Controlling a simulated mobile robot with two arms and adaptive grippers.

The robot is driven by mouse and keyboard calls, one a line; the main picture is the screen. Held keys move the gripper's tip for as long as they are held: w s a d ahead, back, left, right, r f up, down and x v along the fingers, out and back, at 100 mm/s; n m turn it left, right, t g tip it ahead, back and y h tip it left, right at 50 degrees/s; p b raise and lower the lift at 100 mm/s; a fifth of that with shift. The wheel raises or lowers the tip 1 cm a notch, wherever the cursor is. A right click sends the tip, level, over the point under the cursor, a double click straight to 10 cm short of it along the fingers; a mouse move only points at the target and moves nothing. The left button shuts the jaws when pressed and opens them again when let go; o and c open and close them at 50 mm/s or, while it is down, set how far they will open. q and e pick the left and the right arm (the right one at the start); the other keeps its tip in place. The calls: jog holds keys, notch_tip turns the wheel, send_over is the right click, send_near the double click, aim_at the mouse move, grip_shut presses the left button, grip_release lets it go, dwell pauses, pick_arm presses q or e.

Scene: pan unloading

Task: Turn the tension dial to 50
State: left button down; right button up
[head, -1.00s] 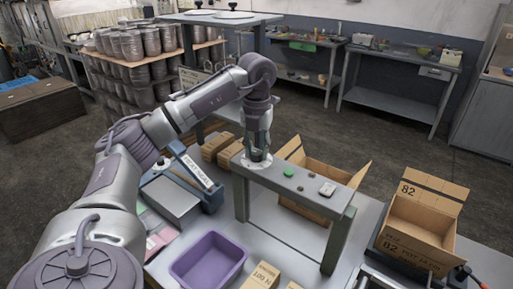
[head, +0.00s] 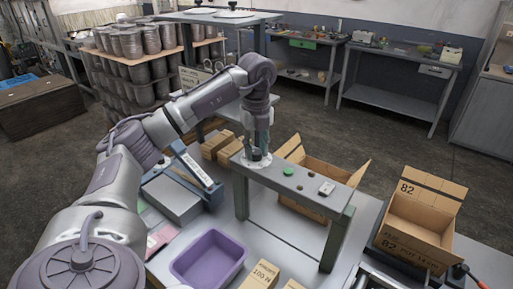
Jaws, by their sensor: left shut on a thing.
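The tension dial (head: 254,162) is a pale round disc at the left end of the top of a small grey bench-like stand. My left gripper (head: 257,152) points straight down over its middle and is shut on the dial's knob. The fingers hide most of the knob, and the dial's marks are too small to read. My right gripper is not in view.
On the stand top (head: 312,195) are a green button (head: 289,171), small dark knobs and a pale switch box (head: 327,188). Open cardboard boxes (head: 419,220) stand at the right. A purple tray (head: 208,260) and a blue-grey device (head: 181,192) lie in front and left.

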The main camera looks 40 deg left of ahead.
aim_at(256, 151)
pick_arm(q)
jog(key=shift+a+r, duration=0.1)
jog(key=shift+r, duration=0.05)
jog(key=c, duration=0.8)
grip_release()
notch_tip(256, 151, up, 12)
dwell(0.7)
